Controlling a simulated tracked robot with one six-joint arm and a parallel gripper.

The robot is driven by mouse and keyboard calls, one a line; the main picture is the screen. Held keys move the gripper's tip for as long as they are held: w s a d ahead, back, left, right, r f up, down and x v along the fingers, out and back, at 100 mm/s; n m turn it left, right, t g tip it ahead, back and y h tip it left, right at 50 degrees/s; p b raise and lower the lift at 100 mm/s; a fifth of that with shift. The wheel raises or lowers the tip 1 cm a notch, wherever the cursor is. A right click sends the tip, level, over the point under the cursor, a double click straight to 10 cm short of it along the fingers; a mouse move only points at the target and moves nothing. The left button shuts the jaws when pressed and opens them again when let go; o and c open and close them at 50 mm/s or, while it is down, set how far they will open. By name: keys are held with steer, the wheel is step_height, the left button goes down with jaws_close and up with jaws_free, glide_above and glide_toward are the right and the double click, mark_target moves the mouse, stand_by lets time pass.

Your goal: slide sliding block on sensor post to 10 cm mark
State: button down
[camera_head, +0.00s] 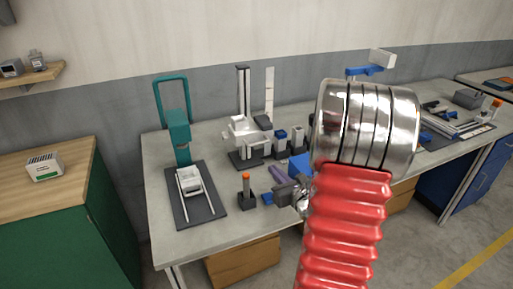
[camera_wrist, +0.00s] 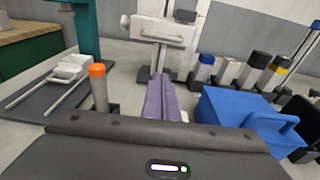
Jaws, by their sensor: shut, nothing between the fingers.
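The sensor post (camera_head: 243,85) is a dark upright rail on a dark base, standing near the middle of the bench. A white sliding block (camera_head: 247,130) sits low on it; the same block shows at the top of the wrist view (camera_wrist: 163,32). A pale upright scale strip (camera_head: 269,92) stands just right of the post; I cannot read its marks. My gripper (camera_head: 276,172) has purple fingers, shut and empty. In the wrist view the fingertips (camera_wrist: 160,77) point toward the post, apart from the block and below it in the picture. The post's upper part is outside the wrist view.
An orange-topped peg (camera_wrist: 98,85) stands close left of my fingers. A blue box-shaped object (camera_wrist: 240,115) is close right. Several capped blocks (camera_wrist: 228,72) stand right of the post. A teal stand (camera_head: 176,125) with a dark plate is at left. My arm hides the bench's middle right.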

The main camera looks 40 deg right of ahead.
steer(key=shift+w+d+f, duration=0.1)
steer(key=shift+w+d, duration=0.1)
steer(key=shift+d, duration=0.15)
steer(key=shift+w, duration=0.1)
steer(key=w+d+r, duration=0.2)
steer(key=w, duration=0.6)
steer(key=shift+w+d+r, duration=0.25)
steer(key=shift+w+d, duration=0.05)
stand_by(0.5)
